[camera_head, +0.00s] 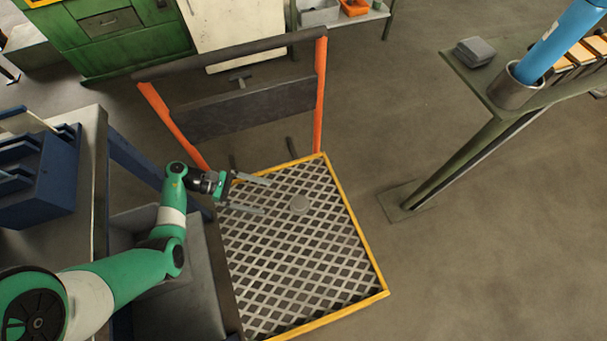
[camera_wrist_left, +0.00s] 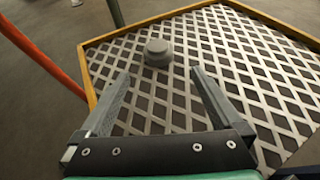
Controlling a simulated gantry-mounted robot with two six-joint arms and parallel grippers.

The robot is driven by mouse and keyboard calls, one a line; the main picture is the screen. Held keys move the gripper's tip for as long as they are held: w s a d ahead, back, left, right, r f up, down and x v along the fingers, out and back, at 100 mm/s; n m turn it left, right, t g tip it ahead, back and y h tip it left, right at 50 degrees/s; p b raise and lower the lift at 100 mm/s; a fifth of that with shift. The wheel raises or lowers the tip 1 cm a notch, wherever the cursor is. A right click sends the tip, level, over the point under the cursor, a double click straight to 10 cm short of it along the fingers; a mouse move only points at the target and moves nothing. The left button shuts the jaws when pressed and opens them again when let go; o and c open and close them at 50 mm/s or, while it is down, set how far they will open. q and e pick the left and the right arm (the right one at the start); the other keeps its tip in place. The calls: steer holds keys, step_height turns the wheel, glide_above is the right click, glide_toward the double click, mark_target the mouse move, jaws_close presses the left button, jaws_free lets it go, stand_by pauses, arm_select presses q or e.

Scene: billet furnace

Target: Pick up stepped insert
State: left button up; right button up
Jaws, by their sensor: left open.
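The stepped insert (camera_head: 299,204) is a small grey round piece with a narrower raised top. It sits on the metal grating of a yellow-edged cart platform (camera_head: 338,316). In the left wrist view the insert (camera_wrist_left: 157,53) lies beyond my fingertips, roughly ahead of the gap between them and apart from both. My left gripper (camera_head: 268,197) is open and empty, over the grating to the left of the insert. It also shows in the left wrist view (camera_wrist_left: 161,73) with its two fingers spread wide. My right gripper is in neither view.
The cart's orange-posted handle frame (camera_head: 320,95) stands at the platform's far side. A workbench with a blue rack (camera_head: 45,185) is at left. A green-legged table (camera_head: 465,150) holding a blue cylinder (camera_head: 560,40) is at right. The rest of the grating is clear.

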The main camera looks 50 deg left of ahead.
mark_target(293, 203)
arm_select(q)
steer(key=shift+a+f, duration=0.2)
steer(key=shift+a, duration=0.05)
steer(key=shift+d, duration=0.3)
steer(key=b+x, duration=0.1)
steer(key=x, duration=0.4)
steer(key=shift+w+d+f, duration=0.15)
steer(key=shift+w+d, duration=0.35)
steer(key=shift+d, duration=0.1)
steer(key=b+x, duration=0.2)
steer(key=x, duration=0.2)
steer(key=shift+w, duration=0.25)
steer(key=shift+w+d, duration=0.25)
steer(key=shift+d, duration=0.1)
steer(key=shift+a, duration=0.1)
steer(key=shift+c, duration=0.4)
jaws_close()
